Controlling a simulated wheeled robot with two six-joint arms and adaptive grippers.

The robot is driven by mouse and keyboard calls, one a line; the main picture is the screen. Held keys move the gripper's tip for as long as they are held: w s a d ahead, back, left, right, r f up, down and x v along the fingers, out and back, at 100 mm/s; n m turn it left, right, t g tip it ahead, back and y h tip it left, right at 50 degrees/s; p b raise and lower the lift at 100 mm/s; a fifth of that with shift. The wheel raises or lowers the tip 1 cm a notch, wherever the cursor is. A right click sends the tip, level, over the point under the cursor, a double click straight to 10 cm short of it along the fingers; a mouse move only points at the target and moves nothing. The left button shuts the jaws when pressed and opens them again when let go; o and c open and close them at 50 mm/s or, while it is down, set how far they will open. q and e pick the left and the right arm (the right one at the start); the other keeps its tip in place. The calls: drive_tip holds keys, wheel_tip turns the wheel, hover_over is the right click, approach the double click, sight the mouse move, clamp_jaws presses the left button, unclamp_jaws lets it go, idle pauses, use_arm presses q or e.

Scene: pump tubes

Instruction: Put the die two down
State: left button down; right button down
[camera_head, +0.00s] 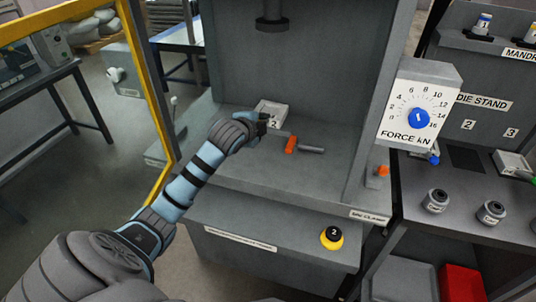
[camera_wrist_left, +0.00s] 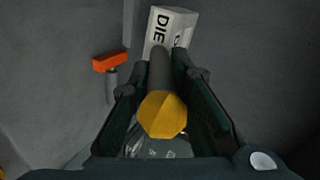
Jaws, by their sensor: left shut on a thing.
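Die two (camera_head: 273,108) is a pale block marked 2 inside the press, over the left part of the press bed (camera_head: 245,172). In the left wrist view its white end (camera_wrist_left: 178,22) shows the letters DIE. A dark handle with a yellow end (camera_wrist_left: 163,115) runs from it between my fingers. My left gripper (camera_head: 262,126) is shut on this handle, on the near side of the block. I cannot tell whether the block touches the bed or hangs just above it. The gripper hides part of the block. My right gripper is not in view.
An orange-tipped grey clamp (camera_head: 291,145) lies right of the die. The press ram (camera_head: 271,22) hangs above. A yellow post (camera_head: 150,100) stands left. The force dial (camera_head: 418,117) is on the right column. The die stand (camera_head: 465,165) is further right, with another die (camera_head: 511,164).

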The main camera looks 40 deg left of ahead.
use_arm(q)
wheel_tip(320, 180, down, 8)
drive_tip(key=shift+w+f+b, duration=0.1)
drive_tip(key=shift+w+b, duration=0.05)
drive_tip(key=shift+b, duration=0.55)
wheel_tip(320, 180, down, 4)
drive_tip(key=shift+f+b, duration=0.1)
drive_tip(key=shift+b, duration=0.4)
drive_tip(key=c, duration=1.6)
unclamp_jaws()
drive_tip(key=shift+d, duration=0.1)
drive_tip(key=shift+o, duration=0.4)
